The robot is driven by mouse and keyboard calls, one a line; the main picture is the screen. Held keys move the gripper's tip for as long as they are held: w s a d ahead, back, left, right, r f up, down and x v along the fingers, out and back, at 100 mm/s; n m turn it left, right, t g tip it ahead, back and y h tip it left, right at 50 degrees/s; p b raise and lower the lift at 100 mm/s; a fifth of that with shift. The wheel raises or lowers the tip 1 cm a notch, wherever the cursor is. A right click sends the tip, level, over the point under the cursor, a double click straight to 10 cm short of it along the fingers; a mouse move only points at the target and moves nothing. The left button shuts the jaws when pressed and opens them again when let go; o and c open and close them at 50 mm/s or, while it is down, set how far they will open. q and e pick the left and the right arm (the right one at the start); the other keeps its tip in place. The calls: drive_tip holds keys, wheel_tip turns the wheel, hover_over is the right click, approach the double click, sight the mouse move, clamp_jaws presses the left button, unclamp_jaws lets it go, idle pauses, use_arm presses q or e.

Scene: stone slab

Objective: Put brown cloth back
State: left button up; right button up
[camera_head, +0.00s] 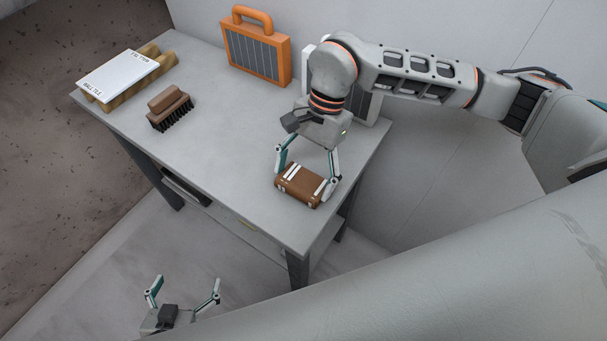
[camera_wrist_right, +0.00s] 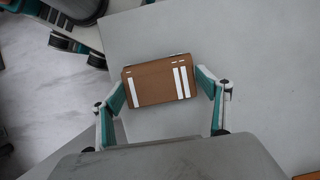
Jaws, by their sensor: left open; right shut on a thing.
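The brown cloth (camera_head: 298,186) is a folded brown block with white stripes, at the right front part of the grey table (camera_head: 215,130). My right gripper (camera_head: 303,181) reaches down from above and is shut on it, one finger at each end. In the right wrist view, the cloth (camera_wrist_right: 158,82) sits between the two fingers of the gripper (camera_wrist_right: 163,90), over the grey tabletop. Whether it touches the tabletop is hard to tell. My left gripper (camera_head: 186,286) is open and empty, low in front of the table, over the floor.
A brown brush (camera_head: 169,103) with dark bristles lies on the left half of the table. Behind it, a white labelled slab (camera_head: 118,76) rests on a wooden support. An orange-framed panel with a handle (camera_head: 284,63) stands at the back edge. The table's middle is clear.

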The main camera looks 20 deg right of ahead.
drive_tip(key=shift+f, duration=0.2)
drive_tip(key=o, duration=1.1)
drive_tip(key=v, duration=1.2)
drive_tip(key=shift+r, duration=0.15)
